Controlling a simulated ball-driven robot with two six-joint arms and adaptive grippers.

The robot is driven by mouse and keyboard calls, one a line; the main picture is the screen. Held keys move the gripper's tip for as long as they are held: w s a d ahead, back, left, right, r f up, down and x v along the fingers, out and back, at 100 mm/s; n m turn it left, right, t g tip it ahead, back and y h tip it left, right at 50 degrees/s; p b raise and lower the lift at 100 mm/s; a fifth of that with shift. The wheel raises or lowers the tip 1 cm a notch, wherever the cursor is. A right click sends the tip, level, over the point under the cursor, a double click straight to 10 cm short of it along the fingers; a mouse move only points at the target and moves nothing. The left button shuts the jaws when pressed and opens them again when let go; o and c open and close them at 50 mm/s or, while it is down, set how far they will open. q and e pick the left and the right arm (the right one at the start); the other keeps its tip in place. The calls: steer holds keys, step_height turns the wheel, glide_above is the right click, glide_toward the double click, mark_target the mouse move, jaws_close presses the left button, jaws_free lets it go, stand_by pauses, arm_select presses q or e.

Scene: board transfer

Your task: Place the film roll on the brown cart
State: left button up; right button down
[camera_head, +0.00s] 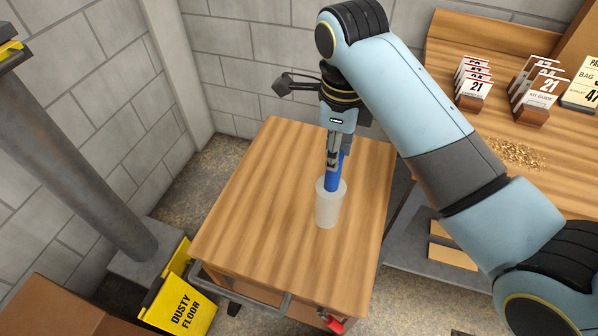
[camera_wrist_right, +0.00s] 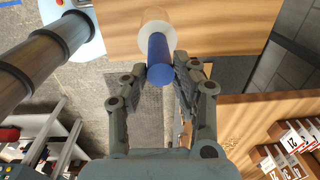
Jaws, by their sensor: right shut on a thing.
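The film roll (camera_head: 326,209) is a whitish cylinder with a blue core sticking out of its top. It is upright over the wooden top of the brown cart (camera_head: 270,180), right of the middle. I cannot tell whether its base touches the top. My right gripper (camera_head: 333,165) points down from above and is shut on the blue core. In the right wrist view the blue core (camera_wrist_right: 159,60) sits between the fingertips (camera_wrist_right: 160,72), with the whitish roll (camera_wrist_right: 156,20) beyond it. My left gripper is not in view.
A wooden bench (camera_head: 545,190) with number cards (camera_head: 473,85) and scattered grains (camera_head: 517,153) stands at the right. A yellow floor sign (camera_head: 180,300) is at the lower left by a grey post (camera_head: 80,160). The cart top's left side is clear.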

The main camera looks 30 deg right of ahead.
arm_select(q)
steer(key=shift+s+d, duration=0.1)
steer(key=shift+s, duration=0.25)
arm_select(e)
steer(key=w+a+f, duration=0.4)
steer(key=w+f, duration=0.3)
steer(key=f, duration=0.2)
steer(key=shift+w, duration=0.35)
steer(key=shift+a+f, duration=0.1)
steer(key=shift+f, duration=0.05)
steer(key=c, duration=1)
jaws_free()
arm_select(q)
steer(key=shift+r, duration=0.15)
arm_select(e)
step_height(320, 180, up, 12)
steer(key=shift+s+a, duration=0.2)
